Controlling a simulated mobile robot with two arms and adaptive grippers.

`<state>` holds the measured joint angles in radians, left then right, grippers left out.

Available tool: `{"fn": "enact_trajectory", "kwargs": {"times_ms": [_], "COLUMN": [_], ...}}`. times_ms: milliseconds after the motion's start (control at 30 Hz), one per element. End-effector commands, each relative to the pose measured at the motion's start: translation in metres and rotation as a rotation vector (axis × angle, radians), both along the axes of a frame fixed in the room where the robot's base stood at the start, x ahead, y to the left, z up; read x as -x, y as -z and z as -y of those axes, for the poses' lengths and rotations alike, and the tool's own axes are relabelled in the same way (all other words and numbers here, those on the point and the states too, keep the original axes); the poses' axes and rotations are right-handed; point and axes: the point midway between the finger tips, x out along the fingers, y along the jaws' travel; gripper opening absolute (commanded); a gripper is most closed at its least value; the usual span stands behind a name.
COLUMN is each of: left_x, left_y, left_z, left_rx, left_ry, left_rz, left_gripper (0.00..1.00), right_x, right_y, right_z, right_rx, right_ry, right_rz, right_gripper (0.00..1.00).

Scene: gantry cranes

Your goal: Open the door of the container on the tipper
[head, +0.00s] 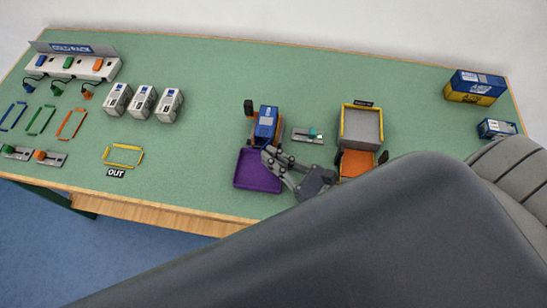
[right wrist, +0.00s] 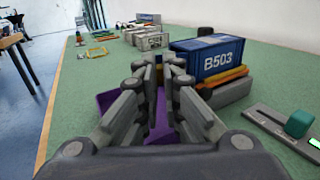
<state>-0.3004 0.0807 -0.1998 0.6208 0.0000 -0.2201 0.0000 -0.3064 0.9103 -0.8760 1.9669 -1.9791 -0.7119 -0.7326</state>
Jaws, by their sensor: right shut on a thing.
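The blue container (head: 266,122), marked B503 on its side in the right wrist view (right wrist: 208,58), sits on the tipper with its near end toward the purple tray (head: 258,170). An orange strip of the tipper (right wrist: 222,79) shows below it. My right gripper (head: 268,156) is at that near end, above the tray. It is shut on the container's door, with its fingertips (right wrist: 161,68) close to the container's end. The fingers hide the door, so how far it stands open cannot be told. My left gripper is not in view.
A lever panel with a green knob (head: 308,135) stands right of the tipper. Further right is a yellow-framed grey bin (head: 362,126) with an orange tray (head: 356,163). Several white boxes (head: 143,103) stand at left. My dark arm covers the lower right.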

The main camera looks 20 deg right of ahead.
Motion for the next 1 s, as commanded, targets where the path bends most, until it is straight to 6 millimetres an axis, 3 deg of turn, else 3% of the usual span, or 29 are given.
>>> {"fn": "enact_trajectory", "kwargs": {"times_ms": [167,200,267,667,1000], "left_x": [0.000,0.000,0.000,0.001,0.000], "left_y": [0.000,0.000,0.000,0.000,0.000], "left_z": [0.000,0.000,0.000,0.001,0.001], "left_rx": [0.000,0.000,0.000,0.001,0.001], "left_ry": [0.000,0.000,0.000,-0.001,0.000], "left_rz": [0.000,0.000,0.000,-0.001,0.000], "left_gripper": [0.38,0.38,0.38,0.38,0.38], "right_x": [0.000,0.000,0.000,0.004,0.060], "right_y": [0.000,0.000,-0.001,0.000,0.001], "right_z": [0.000,0.000,0.000,0.002,0.031], "right_rx": [0.000,-0.001,-0.001,0.000,0.003], "right_ry": [0.001,0.001,0.001,0.002,0.000], "right_rz": [0.001,0.002,0.002,0.000,-0.005], "right_gripper": [0.00,0.15,0.27,0.27,0.27]}}
